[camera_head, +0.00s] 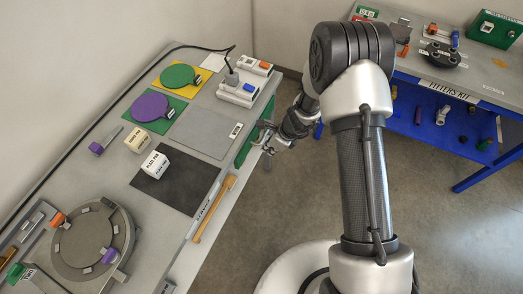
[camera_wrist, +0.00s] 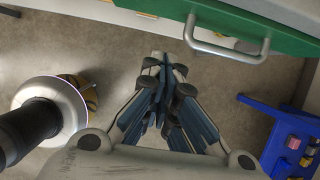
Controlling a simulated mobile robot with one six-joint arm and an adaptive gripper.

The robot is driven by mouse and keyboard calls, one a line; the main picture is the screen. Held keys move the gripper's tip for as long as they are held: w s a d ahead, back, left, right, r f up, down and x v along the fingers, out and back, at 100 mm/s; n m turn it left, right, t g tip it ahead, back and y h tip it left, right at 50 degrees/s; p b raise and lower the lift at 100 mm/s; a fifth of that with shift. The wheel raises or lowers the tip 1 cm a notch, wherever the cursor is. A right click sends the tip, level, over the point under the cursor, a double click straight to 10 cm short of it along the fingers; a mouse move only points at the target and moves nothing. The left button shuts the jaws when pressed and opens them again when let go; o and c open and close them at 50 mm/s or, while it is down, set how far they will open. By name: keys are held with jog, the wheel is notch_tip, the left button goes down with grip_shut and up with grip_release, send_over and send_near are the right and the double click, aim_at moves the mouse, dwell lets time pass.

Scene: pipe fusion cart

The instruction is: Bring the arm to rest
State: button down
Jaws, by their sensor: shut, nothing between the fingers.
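My gripper (camera_head: 266,138) shows in the head view just off the right edge of the grey cart top (camera_head: 213,87), over the gap of floor. It is shut and empty. In the wrist view my gripper (camera_wrist: 170,68) points at the floor and the cart's green drawer front (camera_wrist: 275,32) with its metal handle (camera_wrist: 225,48). The fingertips appear apart from the handle. My arm is bent, with its elbow high in the head view.
On the cart are a green disc (camera_head: 177,75), a purple disc (camera_head: 149,107), cream blocks, a black mat (camera_head: 175,180), a wooden-handled tool (camera_head: 213,208) and a round clamp ring (camera_head: 92,240). A blue fitters' bench (camera_head: 430,130) stands at right. Grey floor (camera_head: 270,200) lies between them.

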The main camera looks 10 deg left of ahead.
jog(key=p+v, duration=0.1)
jog(key=v, duration=0.4)
jog(key=shift+w+r, duration=0.1)
jog(key=shift+r, duration=0.1)
jog(key=shift+d+r, duration=0.1)
jog(key=s+d+r+n+b, duration=0.15)
jog(key=r+n, duration=0.25)
jog(key=r, duration=0.4)
jog(key=s+d+r+n+t, duration=0.1)
jog(key=s+r+n, duration=0.2)
jog(key=r, duration=0.4)
jog(key=s+d+r+n, duration=0.15)
jog(key=r+n, duration=0.25)
jog(key=r, duration=0.4)
jog(key=s+d+r+n+t+h+b, duration=0.1)
jog(key=s+d+r+n, duration=0.3)
jog(key=s, duration=0.5)
jog(key=s+d+r+n+t+h+b, duration=0.1)
jog(key=s+d+r+n+h, duration=0.2)
jog(key=s+d+n, duration=0.3)
jog(key=s+d+r, duration=0.1)
jog(key=s, duration=0.3)
jog(key=shift+s+d+n, duration=0.15)
jog(key=shift+d+n, duration=0.15)
jog(key=shift+d, duration=0.1)
